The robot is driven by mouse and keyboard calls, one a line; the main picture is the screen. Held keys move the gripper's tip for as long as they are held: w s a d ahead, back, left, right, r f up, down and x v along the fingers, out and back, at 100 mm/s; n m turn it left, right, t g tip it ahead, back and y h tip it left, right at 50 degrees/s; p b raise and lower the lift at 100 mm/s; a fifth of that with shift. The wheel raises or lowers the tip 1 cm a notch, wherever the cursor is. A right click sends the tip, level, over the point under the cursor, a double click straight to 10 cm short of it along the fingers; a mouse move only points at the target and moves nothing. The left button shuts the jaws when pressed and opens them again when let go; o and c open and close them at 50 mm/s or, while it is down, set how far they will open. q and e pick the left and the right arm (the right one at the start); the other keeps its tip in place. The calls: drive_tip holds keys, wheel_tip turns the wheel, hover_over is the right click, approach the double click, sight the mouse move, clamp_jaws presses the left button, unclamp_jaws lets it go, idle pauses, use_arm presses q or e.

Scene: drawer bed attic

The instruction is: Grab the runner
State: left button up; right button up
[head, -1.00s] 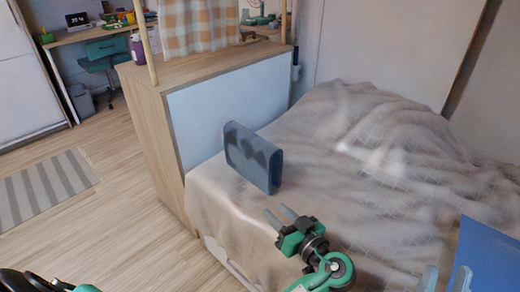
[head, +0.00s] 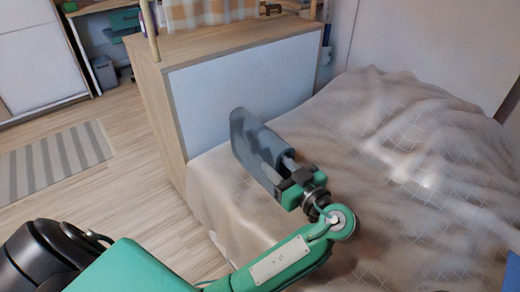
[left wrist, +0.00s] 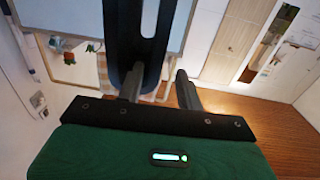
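The runner (head: 243,140) looks like a folded blue-grey cloth standing on edge on the bed. My left gripper (head: 277,168) is at the runner's near right end, with its fingers pointing at it. In the left wrist view the runner's folded edge shows as a dark blue U-shaped loop (left wrist: 153,60). The left gripper's fingers (left wrist: 160,90) are apart, with one layer of the loop seemingly between them. I cannot tell whether they touch the cloth. My right gripper is out of view.
The bed (head: 420,170) has a rumpled beige cover. A wooden cabinet with a pale panel (head: 235,95) stands close behind the runner. A striped rug (head: 60,165) lies on the open wood floor at left.

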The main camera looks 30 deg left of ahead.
sight(265, 152)
use_arm(q)
drive_tip(key=x, duration=0.2)
drive_tip(key=b+x, duration=0.1)
drive_tip(key=x, duration=0.2)
drive_tip(key=shift+w+a+f, duration=0.1)
drive_tip(key=shift+w+f, duration=0.1)
drive_tip(key=shift+w, duration=0.25)
drive_tip(key=shift+w+a+r, duration=0.1)
drive_tip(key=shift+w+a, duration=0.05)
drive_tip(key=shift+a, duration=0.25)
clamp_jaws()
